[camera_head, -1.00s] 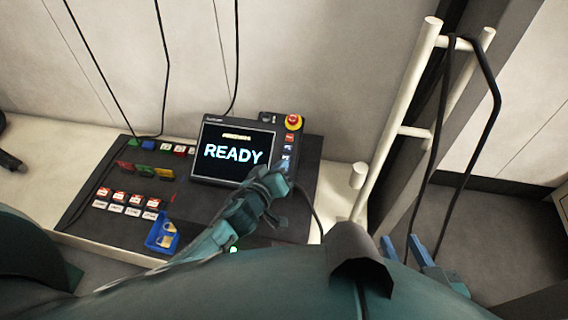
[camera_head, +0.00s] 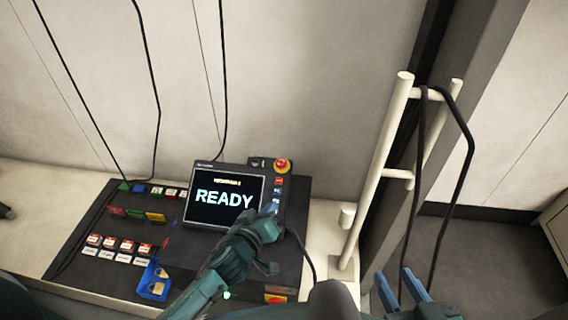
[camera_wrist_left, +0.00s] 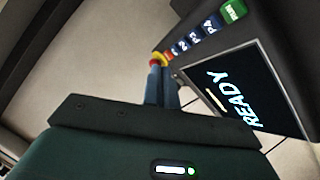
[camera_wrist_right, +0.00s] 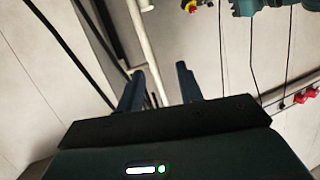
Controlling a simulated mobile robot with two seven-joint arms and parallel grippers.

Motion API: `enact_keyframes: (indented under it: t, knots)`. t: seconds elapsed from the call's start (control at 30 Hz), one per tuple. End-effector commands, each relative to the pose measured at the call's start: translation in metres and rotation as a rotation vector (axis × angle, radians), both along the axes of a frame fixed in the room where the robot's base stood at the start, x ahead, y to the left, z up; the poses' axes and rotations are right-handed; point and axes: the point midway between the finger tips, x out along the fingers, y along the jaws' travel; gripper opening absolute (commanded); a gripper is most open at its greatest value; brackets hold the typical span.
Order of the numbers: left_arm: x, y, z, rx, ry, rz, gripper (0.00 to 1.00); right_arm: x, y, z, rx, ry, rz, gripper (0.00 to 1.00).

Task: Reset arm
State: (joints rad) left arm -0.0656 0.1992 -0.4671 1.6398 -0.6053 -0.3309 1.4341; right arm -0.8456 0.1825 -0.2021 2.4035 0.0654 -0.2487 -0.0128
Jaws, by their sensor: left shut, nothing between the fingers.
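A teach pendant (camera_head: 272,165) with a dark screen reading READY (camera_head: 224,199) stands on the black console. It has a red emergency stop on a yellow base (camera_head: 282,166) and a column of small keys below it. My left gripper (camera_head: 272,211) is at the screen's lower right corner, beside the key column, and hides the lower keys. The left wrist view shows its fingers (camera_wrist_left: 160,85) shut and empty, with the tips near the red-and-yellow stop; whether they touch the pendant I cannot tell. My right gripper (camera_head: 398,288) is open and empty, also in the right wrist view (camera_wrist_right: 159,85).
The black console (camera_head: 75,245) carries several coloured blocks, labelled buttons and a blue bin (camera_head: 154,282). A white rail frame (camera_head: 388,150) with a looped black cable (camera_head: 468,135) stands at the right, near my right gripper. Cables hang along the wall at the left.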

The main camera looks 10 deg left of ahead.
Motion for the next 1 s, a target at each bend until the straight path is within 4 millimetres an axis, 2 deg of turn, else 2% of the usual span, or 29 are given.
enact_keyframes:
  t: [0.17,0.27,0.37,0.7,0.83,1.0]
  knots:
    - [-0.002,0.0,0.002,0.004,0.003,-0.001,0.0,0.0,0.0,0.001,-0.002,0.003,0.001,0.36]
    - [-0.013,0.002,0.009,0.033,0.015,-0.011,0.0,0.001,0.001,0.004,-0.009,0.02,0.002,0.36]
    - [-0.037,0.006,0.02,0.1,0.041,-0.036,0.0,0.003,0.002,0.008,-0.023,0.053,0.005,0.36]
    - [-0.139,0.026,0.077,0.408,0.119,-0.206,0.0,0.007,0.004,0.005,-0.096,0.215,0.022,0.36]
    - [-0.167,0.032,0.095,0.503,0.125,-0.271,0.0,0.007,0.004,0.002,-0.118,0.262,0.026,0.36]
    - [-0.184,0.036,0.106,0.571,0.123,-0.32,0.0,0.006,0.004,-0.004,-0.132,0.294,0.03,0.36]
